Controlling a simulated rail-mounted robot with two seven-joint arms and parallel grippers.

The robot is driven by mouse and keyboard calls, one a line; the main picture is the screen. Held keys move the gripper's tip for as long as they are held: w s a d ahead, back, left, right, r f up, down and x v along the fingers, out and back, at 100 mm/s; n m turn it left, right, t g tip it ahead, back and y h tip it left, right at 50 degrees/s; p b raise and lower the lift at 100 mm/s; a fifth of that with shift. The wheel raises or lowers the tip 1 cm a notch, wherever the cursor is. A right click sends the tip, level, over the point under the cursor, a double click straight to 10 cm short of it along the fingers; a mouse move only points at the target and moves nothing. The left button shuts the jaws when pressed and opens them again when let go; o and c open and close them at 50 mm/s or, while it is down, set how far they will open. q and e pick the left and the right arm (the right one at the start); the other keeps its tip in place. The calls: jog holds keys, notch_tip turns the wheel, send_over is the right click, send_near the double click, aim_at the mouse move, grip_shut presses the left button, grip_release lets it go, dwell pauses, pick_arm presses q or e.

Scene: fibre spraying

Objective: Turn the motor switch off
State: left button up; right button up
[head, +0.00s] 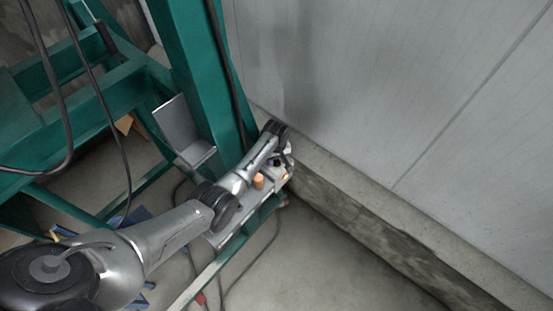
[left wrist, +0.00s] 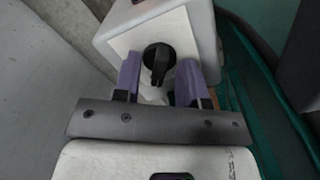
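The motor switch (left wrist: 158,62) is a black rotary knob on a pale plate on the front of a light grey box (left wrist: 207,22). It shows in the left wrist view, its grip bar roughly upright in the picture. My left gripper (left wrist: 160,78) has its two purple fingers apart, one on each side of the knob. A gap shows between each finger and the knob; I cannot tell how deep the fingers reach. In the head view my left arm reaches to the box by the green post, and the arm largely hides the switch area. My right gripper is not in view.
A green steel frame (head: 190,60) with hanging black cables stands at the left. A grey panel wall (head: 390,80) with a concrete ledge (head: 370,200) is at the right. An orange knob-like part (head: 258,181) sits beside my arm. Floor (head: 310,265) is open at the lower middle.

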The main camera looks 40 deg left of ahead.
pick_arm(q)
jog(key=shift+c, duration=0.4)
grip_shut()
